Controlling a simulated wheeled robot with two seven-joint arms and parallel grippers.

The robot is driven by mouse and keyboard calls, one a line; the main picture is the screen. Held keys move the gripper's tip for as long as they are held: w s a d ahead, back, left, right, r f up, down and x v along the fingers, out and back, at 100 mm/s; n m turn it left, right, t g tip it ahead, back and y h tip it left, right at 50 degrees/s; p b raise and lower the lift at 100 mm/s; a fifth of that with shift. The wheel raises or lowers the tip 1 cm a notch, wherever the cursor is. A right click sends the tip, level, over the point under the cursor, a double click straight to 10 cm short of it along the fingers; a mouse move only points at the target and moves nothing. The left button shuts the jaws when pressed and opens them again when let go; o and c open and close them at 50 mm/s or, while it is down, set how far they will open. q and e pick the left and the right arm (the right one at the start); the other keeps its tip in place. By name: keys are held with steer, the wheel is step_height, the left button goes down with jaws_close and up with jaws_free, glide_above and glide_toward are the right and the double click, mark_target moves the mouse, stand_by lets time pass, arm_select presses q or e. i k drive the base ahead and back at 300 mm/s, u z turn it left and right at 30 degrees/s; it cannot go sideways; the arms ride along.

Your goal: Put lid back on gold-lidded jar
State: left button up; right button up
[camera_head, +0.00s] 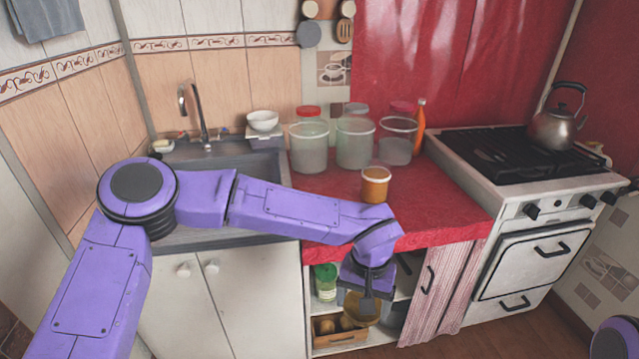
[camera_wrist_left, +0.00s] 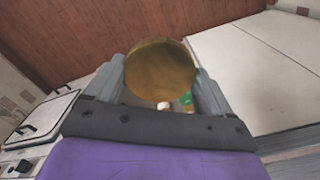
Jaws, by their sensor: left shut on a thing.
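My left gripper (camera_head: 366,300) is shut on a round gold lid (camera_head: 362,309), held in front of the open shelf below the counter edge. In the left wrist view the lid (camera_wrist_left: 160,72) sits between the two grey fingers (camera_wrist_left: 165,85), its flat gold face showing. A small amber jar (camera_head: 375,187) stands upright on the red counter, near its front edge, above and behind the gripper. No gold lid shows on it. My right gripper is out of view; only a purple part of my right arm shows at the bottom right corner.
Several large clear jars (camera_head: 309,150) stand behind the small jar on the red counter (camera_head: 440,205). An orange bottle (camera_head: 419,125) is beside them. A sink (camera_head: 215,170) lies left, a stove (camera_head: 525,160) with a kettle (camera_head: 558,127) right. The shelf below holds a green-lidded jar (camera_head: 325,283).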

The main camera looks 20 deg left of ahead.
mark_target(375, 174)
steer(key=u, duration=0.3)
steer(key=i, duration=1)
